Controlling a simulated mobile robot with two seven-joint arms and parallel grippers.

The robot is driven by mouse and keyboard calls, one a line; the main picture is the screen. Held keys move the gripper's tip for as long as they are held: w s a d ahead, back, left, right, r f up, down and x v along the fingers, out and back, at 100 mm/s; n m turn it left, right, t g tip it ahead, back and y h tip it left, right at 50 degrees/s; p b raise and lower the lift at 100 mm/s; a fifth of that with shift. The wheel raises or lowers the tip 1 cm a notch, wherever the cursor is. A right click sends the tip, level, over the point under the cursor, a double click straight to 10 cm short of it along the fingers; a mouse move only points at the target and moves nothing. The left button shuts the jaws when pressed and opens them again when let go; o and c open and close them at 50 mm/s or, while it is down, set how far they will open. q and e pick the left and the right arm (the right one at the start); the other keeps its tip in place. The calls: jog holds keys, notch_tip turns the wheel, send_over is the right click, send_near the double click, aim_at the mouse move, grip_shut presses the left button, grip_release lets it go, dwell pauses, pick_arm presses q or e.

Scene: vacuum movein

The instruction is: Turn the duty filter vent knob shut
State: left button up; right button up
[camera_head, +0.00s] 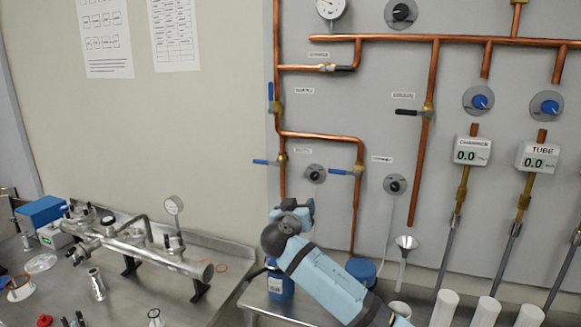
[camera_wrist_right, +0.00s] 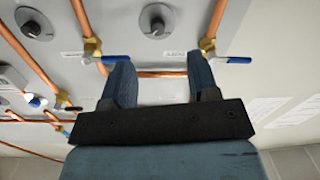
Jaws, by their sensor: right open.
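Two small black knobs on round grey plates are on the wall panel. One (camera_head: 315,174) is between two blue-handled valves, and the other (camera_head: 395,184) is further right. Their labels are too small to read, so I cannot tell which is the duty filter vent knob. In the right wrist view, the first knob (camera_wrist_right: 156,20) is beyond the gap between my fingers and the second (camera_wrist_right: 33,23) is at the upper left. My right gripper (camera_head: 292,206) is below the first knob, apart from it. In its wrist view, the gripper (camera_wrist_right: 160,78) is open and empty. My left gripper is out of view.
Blue-handled valves (camera_head: 283,160) (camera_head: 358,171) on copper pipes flank the first knob. A funnel (camera_head: 406,243) hangs at the right, and a blue-capped container (camera_head: 361,268) stands below. A steel bench (camera_head: 130,300) with a metal manifold (camera_head: 150,253) is at the left.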

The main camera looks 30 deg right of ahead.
aim_at(314, 178)
jog(key=shift+m+h, duration=0.4)
jog(key=r+p+x, duration=0.1)
jog(key=x, duration=0.3)
jog(key=p+x, duration=0.1)
jog(key=x, duration=0.3)
jog(key=r+p+x, duration=0.1)
jog(key=x, duration=0.4)
jog(key=shift+w+r, duration=0.15)
jog(key=shift+r, duration=0.15)
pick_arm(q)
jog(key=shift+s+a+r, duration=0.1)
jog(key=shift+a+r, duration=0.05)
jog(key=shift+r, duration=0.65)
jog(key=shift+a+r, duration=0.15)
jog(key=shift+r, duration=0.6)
pick_arm(e)
jog(key=shift+x, duration=0.75)
jog(key=shift+f, duration=0.1)
jog(key=shift+c, duration=0.3)
jog(key=c, duration=0.9)
